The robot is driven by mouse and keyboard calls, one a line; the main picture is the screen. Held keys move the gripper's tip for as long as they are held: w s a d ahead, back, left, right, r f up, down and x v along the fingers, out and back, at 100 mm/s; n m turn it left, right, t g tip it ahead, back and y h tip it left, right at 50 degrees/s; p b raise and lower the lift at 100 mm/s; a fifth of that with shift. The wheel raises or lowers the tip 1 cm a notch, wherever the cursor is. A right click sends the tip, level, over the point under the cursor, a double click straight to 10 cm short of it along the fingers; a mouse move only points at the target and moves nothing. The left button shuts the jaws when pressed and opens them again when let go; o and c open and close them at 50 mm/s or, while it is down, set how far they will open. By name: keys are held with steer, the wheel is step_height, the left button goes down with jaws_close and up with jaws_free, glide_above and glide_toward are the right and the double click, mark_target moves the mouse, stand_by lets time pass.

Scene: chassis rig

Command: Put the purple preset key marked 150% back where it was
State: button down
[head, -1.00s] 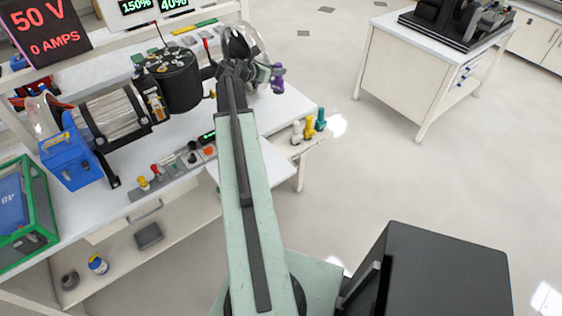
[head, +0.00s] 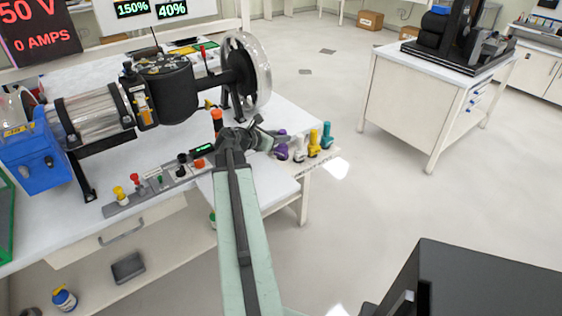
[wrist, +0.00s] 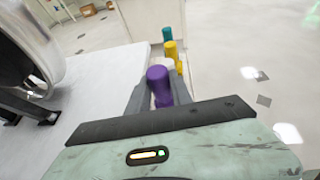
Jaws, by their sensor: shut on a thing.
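The purple key (head: 281,144) is at the end of my gripper (head: 272,138), over the right end of the bench. The wrist view shows the purple key (wrist: 158,86) between the two fingers (wrist: 158,98), which are shut on it. A white key (head: 299,150), a yellow key (head: 314,144) and a teal key (head: 326,136) stand in a row on a small ledge (head: 318,162) just right of it. The purple key is roughly in line with them. Its lower end is hidden, so I cannot tell whether it touches the ledge.
A machine with a large wheel (head: 250,72) stands on the bench behind my gripper. An orange-topped post (head: 217,122) and a control strip (head: 160,184) are to the left. A display (head: 132,8) reads 150% and 40%.

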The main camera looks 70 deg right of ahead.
mark_target(280, 147)
steer(key=shift+f+b, duration=2)
steer(key=shift+f, duration=0.7)
steer(key=c, duration=1.1)
jaws_free()
steer(key=shift+r, duration=0.1)
steer(key=shift+c, duration=0.2)
steer(key=shift+r, duration=0.1)
